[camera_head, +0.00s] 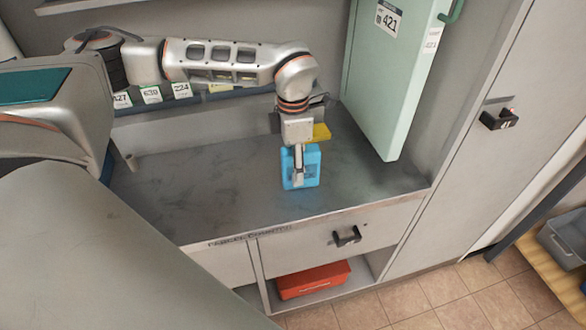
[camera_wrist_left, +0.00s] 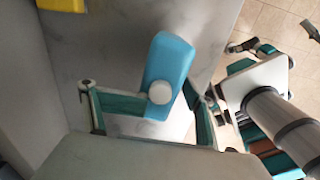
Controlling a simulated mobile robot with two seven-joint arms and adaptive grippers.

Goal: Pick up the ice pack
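The blue ice pack (camera_head: 312,167) stands on the dark counter below my left gripper (camera_head: 298,180). In the left wrist view the ice pack (camera_wrist_left: 170,70) lies between the two spread fingers of my left gripper (camera_wrist_left: 138,92). A round pale knob or cap is on the pack.
A yellow object (camera_head: 321,132) is just behind the ice pack. An open green mailbox door (camera_head: 390,85) hangs at the right of the counter (camera_head: 220,180). A red box (camera_head: 314,280) sits on the shelf below. The counter's left part is clear.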

